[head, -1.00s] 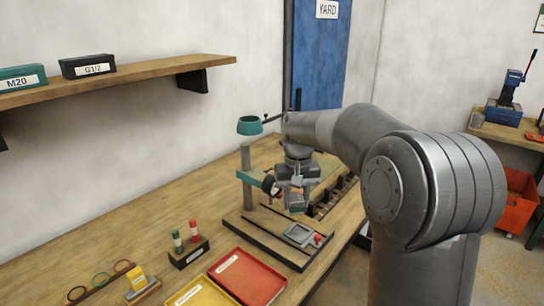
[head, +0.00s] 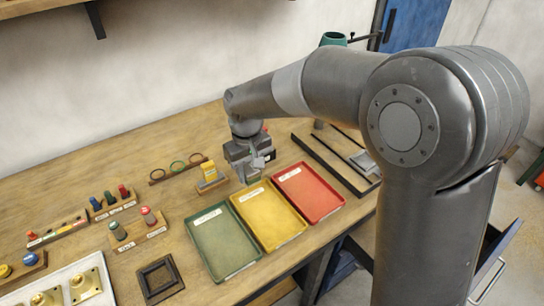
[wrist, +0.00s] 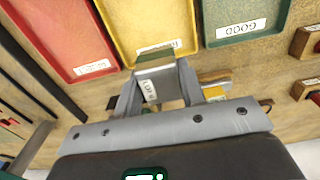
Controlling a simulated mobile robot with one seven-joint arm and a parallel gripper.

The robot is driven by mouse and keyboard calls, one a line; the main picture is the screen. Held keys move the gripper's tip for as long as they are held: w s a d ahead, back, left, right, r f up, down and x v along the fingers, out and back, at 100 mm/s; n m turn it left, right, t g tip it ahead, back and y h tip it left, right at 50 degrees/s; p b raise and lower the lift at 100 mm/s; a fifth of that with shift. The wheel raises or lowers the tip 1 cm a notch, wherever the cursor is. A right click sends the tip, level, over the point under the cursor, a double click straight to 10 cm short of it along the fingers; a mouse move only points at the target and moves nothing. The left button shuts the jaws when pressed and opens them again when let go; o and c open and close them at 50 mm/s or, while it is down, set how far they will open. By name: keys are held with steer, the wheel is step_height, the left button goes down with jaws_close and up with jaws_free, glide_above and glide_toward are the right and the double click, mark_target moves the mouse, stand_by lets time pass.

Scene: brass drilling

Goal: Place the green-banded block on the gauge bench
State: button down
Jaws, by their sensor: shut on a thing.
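My gripper (head: 250,165) is above the workbench (head: 75,185), behind the yellow tray. In the wrist view my gripper (wrist: 158,88) is shut on a pale grey block (wrist: 155,82) with a white label and a dull green-brown band at its far end. The block hangs between the two fingers; its underside is hidden. In the head view the block is mostly hidden by the gripper. I cannot tell which surface is the gauge bench.
Green (head: 222,243), yellow (head: 268,217) and red (head: 308,192) trays lie side by side below the gripper. A yellow block on a stand (head: 211,177) is just left of it. A black square frame (head: 158,278) and several small racks stand left. A dark-railed fixture (head: 335,160) is right.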

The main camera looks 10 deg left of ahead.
steer(key=shift+s+a+f, duration=0.2)
steer(key=shift+f, duration=3.2)
steer(key=shift+f, duration=0.4)
steer(key=c, duration=0.8)
jaws_free()
steer(key=shift+c, duration=0.2)
